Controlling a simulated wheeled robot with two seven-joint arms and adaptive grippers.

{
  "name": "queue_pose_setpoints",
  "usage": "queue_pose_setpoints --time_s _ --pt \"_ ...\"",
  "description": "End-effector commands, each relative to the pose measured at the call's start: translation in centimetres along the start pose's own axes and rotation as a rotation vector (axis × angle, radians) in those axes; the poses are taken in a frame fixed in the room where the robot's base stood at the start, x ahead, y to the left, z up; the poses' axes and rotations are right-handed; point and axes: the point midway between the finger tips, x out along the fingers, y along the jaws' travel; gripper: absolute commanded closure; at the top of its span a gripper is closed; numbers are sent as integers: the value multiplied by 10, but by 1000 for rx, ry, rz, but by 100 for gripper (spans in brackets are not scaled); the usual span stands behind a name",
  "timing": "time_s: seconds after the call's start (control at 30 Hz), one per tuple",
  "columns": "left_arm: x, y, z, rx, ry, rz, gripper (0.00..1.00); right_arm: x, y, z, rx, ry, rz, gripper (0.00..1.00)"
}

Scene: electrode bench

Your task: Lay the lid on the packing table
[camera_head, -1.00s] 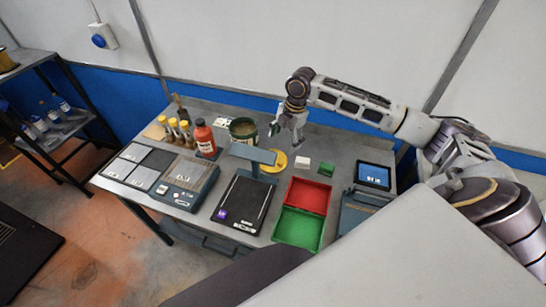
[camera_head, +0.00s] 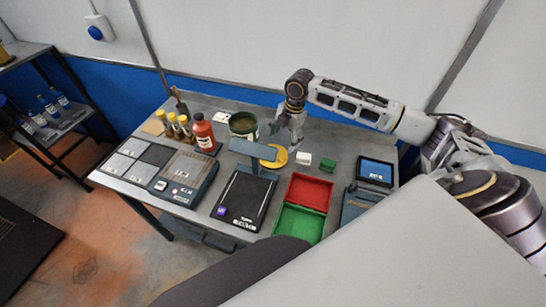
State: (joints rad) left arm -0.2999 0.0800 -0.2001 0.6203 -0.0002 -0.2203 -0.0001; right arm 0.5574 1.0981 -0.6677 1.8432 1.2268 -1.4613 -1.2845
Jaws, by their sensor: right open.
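A round yellow lid (camera_head: 273,158) lies flat on the grey workbench (camera_head: 330,139), in front of an open dark green tin (camera_head: 243,125). My right gripper (camera_head: 286,137) is open and empty, pointing down just behind and above the lid, to the right of the tin. It appears apart from the lid. A blue-grey raised plate partly covers the lid's left side. My left gripper is not in view. I cannot tell which surface is the packing table.
A red tray (camera_head: 309,192) and a green tray (camera_head: 298,224) sit right of a black panel (camera_head: 243,200). A small white block (camera_head: 303,158), a green block (camera_head: 327,165) and a tablet (camera_head: 376,171) are nearby. A red bottle (camera_head: 204,134) stands left of the tin.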

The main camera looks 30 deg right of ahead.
Motion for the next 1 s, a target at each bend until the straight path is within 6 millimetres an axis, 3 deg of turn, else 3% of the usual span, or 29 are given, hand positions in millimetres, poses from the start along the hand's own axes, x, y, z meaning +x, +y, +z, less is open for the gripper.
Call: queue_pose_setpoints --time_s 0.4,1.0 --pt "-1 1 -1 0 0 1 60 52 0 0 0 1 -2 23" --pt "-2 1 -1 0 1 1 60 63 -2 0 0 1 -2 23"
